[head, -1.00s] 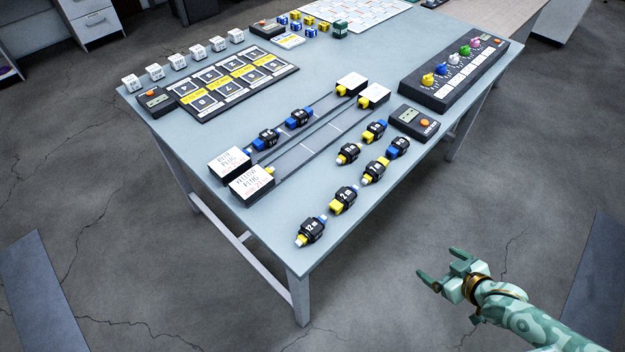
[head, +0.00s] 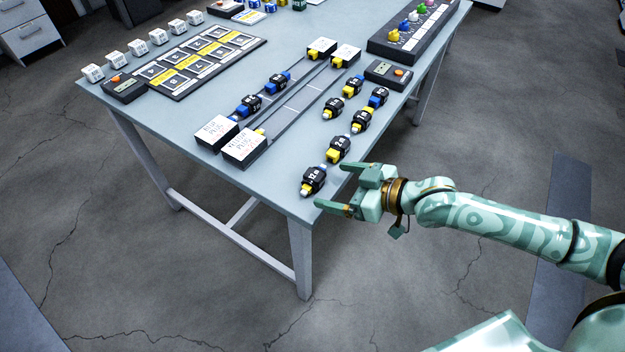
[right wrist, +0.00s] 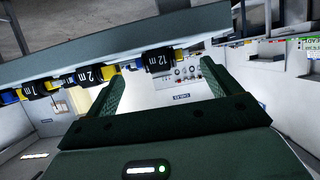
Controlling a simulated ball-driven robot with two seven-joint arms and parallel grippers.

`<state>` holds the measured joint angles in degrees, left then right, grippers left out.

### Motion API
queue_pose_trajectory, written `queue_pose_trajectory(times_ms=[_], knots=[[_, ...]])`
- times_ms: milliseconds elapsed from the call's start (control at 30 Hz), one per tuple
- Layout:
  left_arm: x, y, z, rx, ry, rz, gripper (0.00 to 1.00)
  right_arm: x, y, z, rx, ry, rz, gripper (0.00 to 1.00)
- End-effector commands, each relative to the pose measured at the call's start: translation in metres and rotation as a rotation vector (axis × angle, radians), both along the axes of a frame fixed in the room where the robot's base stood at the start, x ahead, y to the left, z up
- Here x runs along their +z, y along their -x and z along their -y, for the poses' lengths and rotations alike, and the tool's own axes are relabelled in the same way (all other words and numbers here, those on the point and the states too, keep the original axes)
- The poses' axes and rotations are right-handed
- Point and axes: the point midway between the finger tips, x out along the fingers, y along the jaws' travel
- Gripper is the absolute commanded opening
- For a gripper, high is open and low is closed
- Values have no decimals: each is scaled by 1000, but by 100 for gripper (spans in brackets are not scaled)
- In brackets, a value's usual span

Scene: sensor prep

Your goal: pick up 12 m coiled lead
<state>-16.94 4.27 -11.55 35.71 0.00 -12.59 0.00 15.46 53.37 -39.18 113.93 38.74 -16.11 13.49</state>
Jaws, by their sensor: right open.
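My right gripper (head: 332,187) is open and empty, just right of this lead at the table edge. Its fingers also show in the right wrist view (right wrist: 161,82); neither seems to touch the lead. My left gripper is out of view.
A 2 m lead (head: 338,149) lies just behind the 12 m lead, with several more leads beyond.

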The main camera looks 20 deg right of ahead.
Motion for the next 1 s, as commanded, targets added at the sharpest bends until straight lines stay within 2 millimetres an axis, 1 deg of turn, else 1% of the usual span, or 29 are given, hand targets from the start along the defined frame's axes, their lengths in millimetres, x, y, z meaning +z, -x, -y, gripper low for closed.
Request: queue_pose_trajectory(times_ms=[200,300,400,600,667,700,767,800,1000], knots=[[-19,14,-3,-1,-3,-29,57,-15,-24,-20,0,-3,0,89],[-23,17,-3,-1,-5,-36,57,-19,-33,-27,-1,-2,0,89],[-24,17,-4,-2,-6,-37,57,-19,-37,-31,0,1,-1,89],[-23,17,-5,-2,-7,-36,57,-18,-37,-31,-1,1,1,89],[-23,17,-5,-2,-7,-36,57,-18,-37,-31,-1,1,1,72],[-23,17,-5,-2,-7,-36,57,-18,-37,-31,-1,1,1,61],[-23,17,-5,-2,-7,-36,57,-18,-37,-31,-1,1,1,45],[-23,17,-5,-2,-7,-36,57,-18,-37,-31,-1,1,1,39],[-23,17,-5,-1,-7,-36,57,-18,-37,-31,-1,0,2,39]])
